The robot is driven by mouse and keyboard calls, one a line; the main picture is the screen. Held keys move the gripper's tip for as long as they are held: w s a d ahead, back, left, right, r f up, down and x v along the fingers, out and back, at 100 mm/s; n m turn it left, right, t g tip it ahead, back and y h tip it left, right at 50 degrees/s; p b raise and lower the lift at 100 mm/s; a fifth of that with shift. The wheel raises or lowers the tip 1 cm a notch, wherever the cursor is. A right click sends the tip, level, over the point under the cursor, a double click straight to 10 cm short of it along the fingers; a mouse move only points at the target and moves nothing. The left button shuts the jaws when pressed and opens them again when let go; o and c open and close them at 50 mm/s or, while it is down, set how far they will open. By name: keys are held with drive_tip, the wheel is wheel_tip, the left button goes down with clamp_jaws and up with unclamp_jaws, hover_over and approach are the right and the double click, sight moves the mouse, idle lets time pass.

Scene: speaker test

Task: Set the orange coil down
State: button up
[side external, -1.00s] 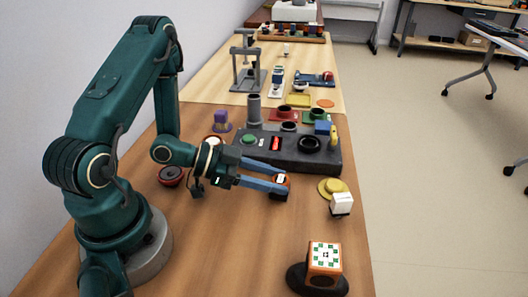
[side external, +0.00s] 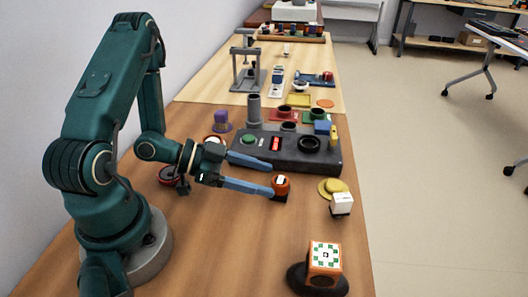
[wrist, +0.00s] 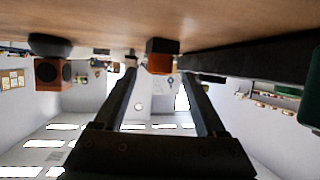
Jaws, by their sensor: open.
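The orange coil (side external: 281,182) is a small round piece with a white mark. It stands upright on a small dark base (side external: 279,197) on the wooden table. My gripper (side external: 271,180) is open and empty, low over the table just left of the coil, its blue fingers pointing at it. The tips are close to the coil; I cannot tell whether they touch. The wrist view looks upside down, with the table at the top. There the orange coil (wrist: 160,62) shows between and beyond the two spread fingers.
A dark console (side external: 275,153) with a green button and black ring stands just behind. A yellow disc (side external: 333,188) and white cube (side external: 342,203) sit right. An orange patterned box (side external: 325,256) on a dark dish stands in front. Table left of that dish is clear.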

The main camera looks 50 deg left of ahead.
drive_tip(key=shift+v, duration=0.75)
drive_tip(key=shift+o, duration=0.8)
drive_tip(key=shift+s+a+r, duration=0.1)
drive_tip(key=shift+s+a, duration=0.05)
drive_tip(key=shift+s, duration=0.1)
